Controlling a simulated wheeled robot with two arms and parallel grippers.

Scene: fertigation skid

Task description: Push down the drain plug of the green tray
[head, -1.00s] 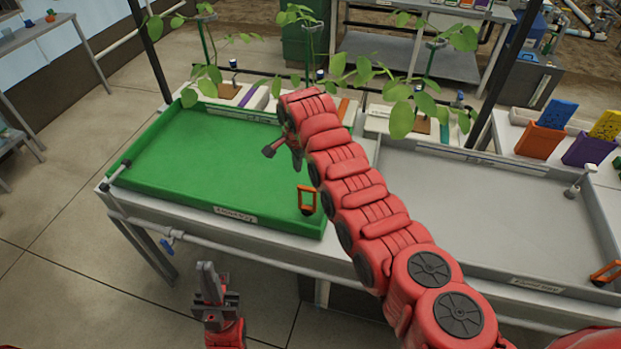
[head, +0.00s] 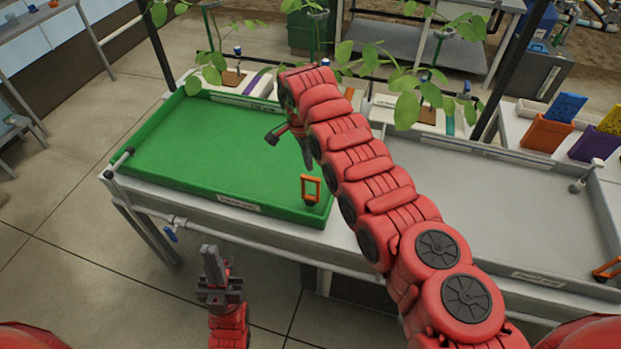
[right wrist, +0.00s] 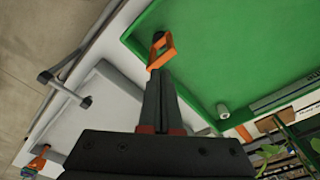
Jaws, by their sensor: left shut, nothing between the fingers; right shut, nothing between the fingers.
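The drain plug of the green tray, a dark round base with an upright orange loop handle (head: 311,188), stands in the tray's near right corner. The green tray (head: 190,150) has a flat floor and low walls. My right gripper (head: 309,167) is shut and empty, pointing down just above and behind the handle. In the right wrist view its shut fingertips (right wrist: 158,72) overlap the lower end of the orange handle (right wrist: 161,52); I cannot tell whether they touch. My left gripper (head: 209,250) is shut and empty, in front of the bench and away from the tray.
A pale short cylinder (right wrist: 222,110) stands in the green tray. Potted plants line the back.

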